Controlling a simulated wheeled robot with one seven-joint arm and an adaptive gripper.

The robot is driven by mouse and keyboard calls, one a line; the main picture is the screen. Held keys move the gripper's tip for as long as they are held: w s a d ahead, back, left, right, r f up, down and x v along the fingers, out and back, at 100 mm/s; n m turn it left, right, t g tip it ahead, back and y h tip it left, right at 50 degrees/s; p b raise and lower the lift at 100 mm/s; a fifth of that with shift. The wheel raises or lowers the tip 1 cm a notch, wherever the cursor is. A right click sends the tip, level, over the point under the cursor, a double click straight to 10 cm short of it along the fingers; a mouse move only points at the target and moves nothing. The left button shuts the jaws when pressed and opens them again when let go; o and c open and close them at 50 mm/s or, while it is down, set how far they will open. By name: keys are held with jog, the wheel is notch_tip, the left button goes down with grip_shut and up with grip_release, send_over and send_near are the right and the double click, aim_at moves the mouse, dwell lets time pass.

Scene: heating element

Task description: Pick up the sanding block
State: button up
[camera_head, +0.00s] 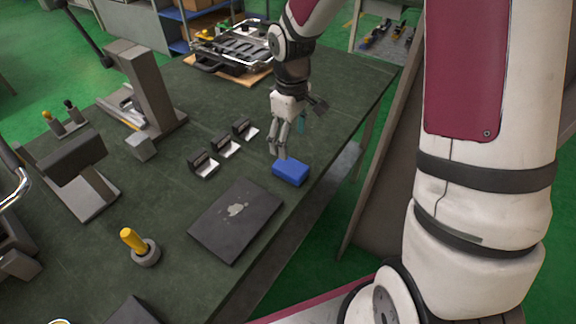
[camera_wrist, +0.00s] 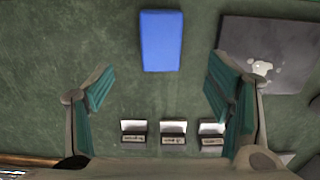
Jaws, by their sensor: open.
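The sanding block is most likely the blue block (camera_head: 290,172), a small box lying flat near the right edge of the dark green table (camera_head: 180,215). In the wrist view the blue block (camera_wrist: 161,40) is at the top, beyond the fingertips and roughly centred between them. My gripper (camera_head: 280,150) is just above and slightly left of the block in the head view, pointing down. In the wrist view my gripper (camera_wrist: 158,88) has its teal-padded fingers wide apart with nothing between them. I cannot tell its exact height above the table.
Three small labelled stands (camera_head: 225,146) are in a row left of the block. A dark flat plate (camera_head: 235,220) lies in front of it. A yellow-handled tool (camera_head: 133,241) stands at the left front. A grey machine (camera_head: 145,90) and a tray (camera_head: 235,45) stand farther back.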

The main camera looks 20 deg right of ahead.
aim_at(291, 166)
notch_tip(291, 166, down, 11)
jog(key=shift+s+r, duration=0.1)
jog(key=shift+r, duration=0.05)
dwell(0.4)
jog(key=c, duration=1.3)
